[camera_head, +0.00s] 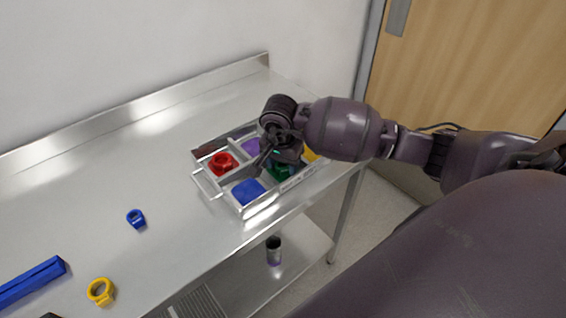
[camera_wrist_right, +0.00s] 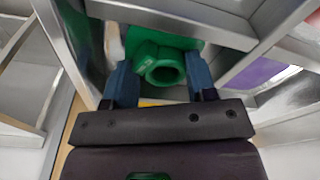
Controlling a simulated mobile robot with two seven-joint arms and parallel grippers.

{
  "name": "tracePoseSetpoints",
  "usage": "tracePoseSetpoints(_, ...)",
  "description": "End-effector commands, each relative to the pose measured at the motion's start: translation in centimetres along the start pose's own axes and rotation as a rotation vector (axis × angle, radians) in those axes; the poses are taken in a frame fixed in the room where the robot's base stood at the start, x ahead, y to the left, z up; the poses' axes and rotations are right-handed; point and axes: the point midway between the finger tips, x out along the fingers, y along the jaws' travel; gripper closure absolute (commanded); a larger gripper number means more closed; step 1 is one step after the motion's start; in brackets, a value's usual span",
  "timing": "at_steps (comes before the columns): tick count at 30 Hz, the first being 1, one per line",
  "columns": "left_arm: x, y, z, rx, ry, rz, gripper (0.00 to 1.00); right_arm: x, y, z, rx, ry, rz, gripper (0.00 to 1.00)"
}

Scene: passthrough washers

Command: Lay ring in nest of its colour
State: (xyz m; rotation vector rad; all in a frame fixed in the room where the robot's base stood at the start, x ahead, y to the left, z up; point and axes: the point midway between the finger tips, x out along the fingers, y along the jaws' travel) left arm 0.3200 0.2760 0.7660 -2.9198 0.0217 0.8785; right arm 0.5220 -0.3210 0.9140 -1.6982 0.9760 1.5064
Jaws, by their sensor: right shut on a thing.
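A green ring (camera_wrist_right: 146,55) is between the two fingers of my right gripper (camera_wrist_right: 160,82) in the right wrist view. My right gripper (camera_head: 277,158) is shut on it, low over the green nest (camera_head: 282,172) of a metal tray (camera_head: 243,213). The green nest also shows behind the ring in the wrist view (camera_wrist_right: 180,13). I cannot tell whether the ring touches it. A red ring (camera_head: 221,163) lies in the red nest. The blue nest (camera_head: 248,191) looks empty.
The purple nest (camera_head: 251,146) and yellow nest (camera_head: 310,155) are partly hidden by my right arm. A blue ring (camera_head: 136,218), a yellow ring (camera_head: 100,291) and a blue bar (camera_head: 32,281) lie on the steel table (camera_head: 180,240). The tray has raised dividers and a side handle.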

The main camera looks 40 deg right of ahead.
Motion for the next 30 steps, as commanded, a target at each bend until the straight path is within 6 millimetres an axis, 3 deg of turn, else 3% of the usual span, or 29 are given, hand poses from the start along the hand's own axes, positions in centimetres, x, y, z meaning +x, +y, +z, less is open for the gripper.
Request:
tracePoseSetpoints(11,-0.2,0.0,0.9,-0.001,-0.013,-0.001,0.35,0.4,0.0,0.0,-0.001,0.0,0.0,0.71)
tracePoseSetpoints(12,-0.2,0.0,0.8,-0.001,-0.013,-0.001,0.35,0.3,0.0,0.0,-0.001,0.0,-0.001,0.44)
tracePoseSetpoints(14,-0.2,0.0,0.8,-0.001,-0.013,-0.001,0.35,0.2,0.0,0.0,-0.001,0.0,-0.001,0.38)
tracePoseSetpoints(23,-0.2,0.0,0.5,-0.001,-0.008,-0.001,0.35,0.1,0.0,0.0,0.0,0.0,-0.002,0.38)
tracePoseSetpoints(30,-0.1,0.0,-0.1,0.0,0.001,0.0,0.35,-2.6,-0.1,-0.1,-0.002,0.004,-0.004,0.38)
